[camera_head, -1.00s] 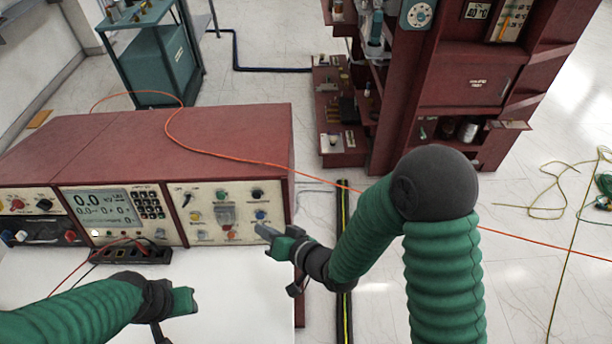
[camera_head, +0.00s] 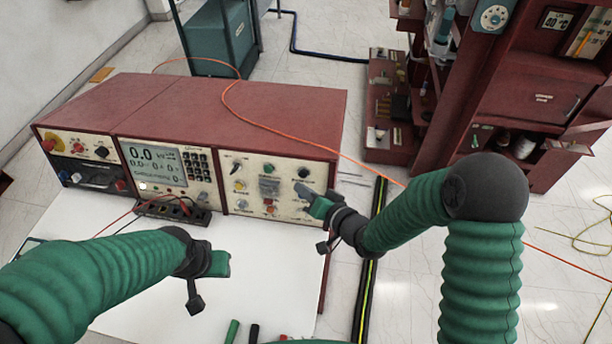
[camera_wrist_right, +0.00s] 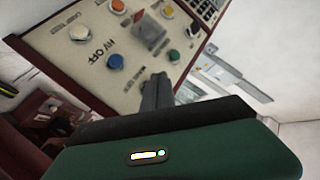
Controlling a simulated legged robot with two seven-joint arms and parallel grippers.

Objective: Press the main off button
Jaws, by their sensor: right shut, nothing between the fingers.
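The control box has a cream right-hand panel (camera_head: 255,190) with coloured buttons and knobs; its labels are too small to read in the head view. My right gripper (camera_head: 303,190) is shut and empty, in front of that panel's right edge. In the right wrist view the shut fingers (camera_wrist_right: 156,88) point at the panel, between a blue button (camera_wrist_right: 115,62) and a green button (camera_wrist_right: 173,56). "HV OFF" is legible there; I cannot tell which button is main off, or whether the fingers touch. My left gripper (camera_head: 222,264) hangs over the white tabletop, its jaws unclear.
A meter with a screen (camera_head: 152,165) and a left panel (camera_head: 75,150) with a red-and-yellow knob (camera_head: 48,144) adjoin. A black terminal block (camera_head: 172,211) with leads sits in front. An orange cable (camera_head: 285,138) crosses the box top. Green and black handles (camera_head: 232,331) lie at the table's front.

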